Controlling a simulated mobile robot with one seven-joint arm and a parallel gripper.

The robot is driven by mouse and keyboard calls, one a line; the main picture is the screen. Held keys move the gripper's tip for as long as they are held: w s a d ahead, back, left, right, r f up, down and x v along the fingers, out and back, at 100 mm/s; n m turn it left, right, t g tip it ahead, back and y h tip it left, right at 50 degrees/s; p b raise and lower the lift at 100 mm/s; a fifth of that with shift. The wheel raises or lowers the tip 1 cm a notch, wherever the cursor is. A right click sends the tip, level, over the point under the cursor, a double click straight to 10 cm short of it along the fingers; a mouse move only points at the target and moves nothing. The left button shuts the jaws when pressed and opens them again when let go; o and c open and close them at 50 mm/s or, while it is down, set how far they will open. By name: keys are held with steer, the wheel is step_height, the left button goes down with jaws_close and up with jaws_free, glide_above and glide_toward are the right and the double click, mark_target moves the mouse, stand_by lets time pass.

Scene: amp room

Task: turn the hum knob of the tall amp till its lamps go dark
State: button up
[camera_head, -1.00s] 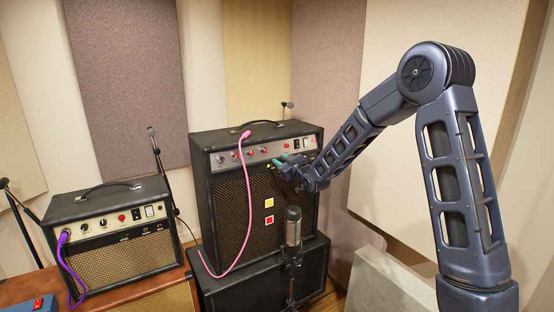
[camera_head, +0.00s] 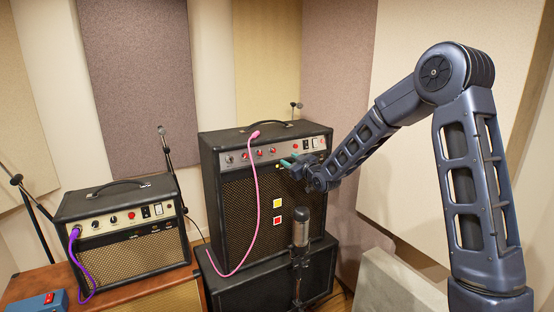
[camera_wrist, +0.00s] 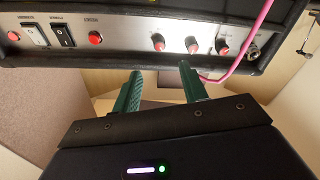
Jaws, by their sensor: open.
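The tall black amp (camera_head: 228,205) stands on a black cabinet, its silver control panel near the top. The panel has several red-capped knobs, a red round part and two rocker switches. The wrist view shows this panel (camera_wrist: 126,36) upside down, with knobs (camera_wrist: 192,45) at the right and switches (camera_wrist: 61,35) at the left. My gripper (camera_head: 289,162) is just in front of the panel's lower edge. Its two green fingers (camera_wrist: 159,73) are apart and empty, below the knobs in the wrist view.
A pink cable (camera_head: 257,200) is plugged into the tall amp and hangs down its front. A microphone (camera_head: 301,227) stands before it. A smaller amp (camera_head: 125,258) with a purple cable (camera_head: 82,268) is on the left. A pale block (camera_head: 395,285) is at lower right.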

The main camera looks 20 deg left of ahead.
mark_target(274, 151)
steer(key=shift+g, duration=0.3)
steer(key=x, duration=1.1)
steer(key=shift+w+d+r, duration=0.15)
steer(key=shift+r, duration=0.05)
steer(key=shift+c, duration=0.2)
